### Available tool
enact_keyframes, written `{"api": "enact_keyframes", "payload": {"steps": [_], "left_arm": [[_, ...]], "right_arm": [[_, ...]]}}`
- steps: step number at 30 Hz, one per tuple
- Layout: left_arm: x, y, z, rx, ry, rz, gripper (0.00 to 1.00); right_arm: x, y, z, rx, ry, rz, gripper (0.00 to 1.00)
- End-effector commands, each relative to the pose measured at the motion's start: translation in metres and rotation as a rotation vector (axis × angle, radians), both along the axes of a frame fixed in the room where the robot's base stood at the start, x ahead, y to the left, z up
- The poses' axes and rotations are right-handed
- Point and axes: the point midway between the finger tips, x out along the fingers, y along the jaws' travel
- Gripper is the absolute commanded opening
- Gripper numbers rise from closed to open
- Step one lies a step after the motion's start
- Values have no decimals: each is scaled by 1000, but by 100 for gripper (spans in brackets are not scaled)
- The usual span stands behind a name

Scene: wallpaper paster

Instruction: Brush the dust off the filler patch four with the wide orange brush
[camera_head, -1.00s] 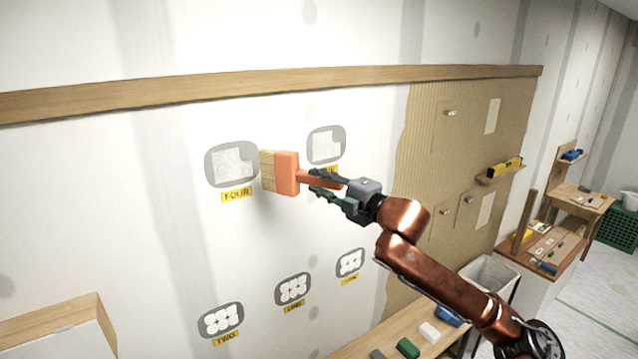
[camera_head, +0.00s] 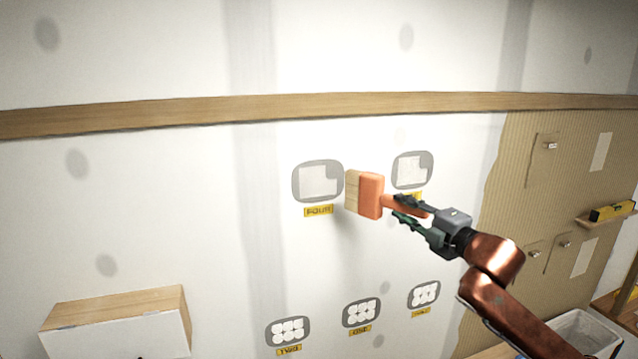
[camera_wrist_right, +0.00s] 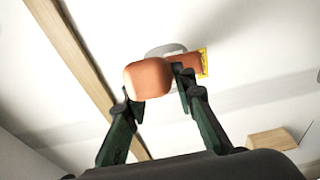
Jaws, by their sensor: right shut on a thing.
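Filler patch four (camera_head: 318,181) is a pale square in a grey rounded patch on the white wall, above a yellow FOUR label (camera_head: 318,210). My right gripper (camera_head: 398,208) is shut on the handle of the wide orange brush (camera_head: 371,195). The tan bristles (camera_head: 352,191) point left, just right of the patch's edge. I cannot tell whether they touch the wall. In the right wrist view the rounded orange handle end (camera_wrist_right: 148,79) sits between the fingers, and part of a grey patch (camera_wrist_right: 165,48) shows behind. My left gripper is out of view.
Another pale patch (camera_head: 412,170) is right of the brush, its label partly hidden by my gripper. Several round-marked patches (camera_head: 361,312) are lower down. A wooden rail (camera_head: 300,106) crosses above. A box (camera_head: 120,325) stands at lower left. Brown board (camera_head: 560,200) covers the right wall.

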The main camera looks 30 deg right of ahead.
Motion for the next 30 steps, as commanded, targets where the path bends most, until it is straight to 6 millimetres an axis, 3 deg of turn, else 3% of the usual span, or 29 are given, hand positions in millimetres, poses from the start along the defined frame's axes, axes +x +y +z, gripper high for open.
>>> {"api": "enact_keyframes", "payload": {"steps": [8, 24, 30], "left_arm": [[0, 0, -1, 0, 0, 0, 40], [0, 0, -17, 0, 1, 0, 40], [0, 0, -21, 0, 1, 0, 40]], "right_arm": [[3, 8, 0, -6, 1, 5, 0], [24, 122, 3, -123, 32, 18, 0], [22, 147, 9, -162, 27, 2, 0]]}}
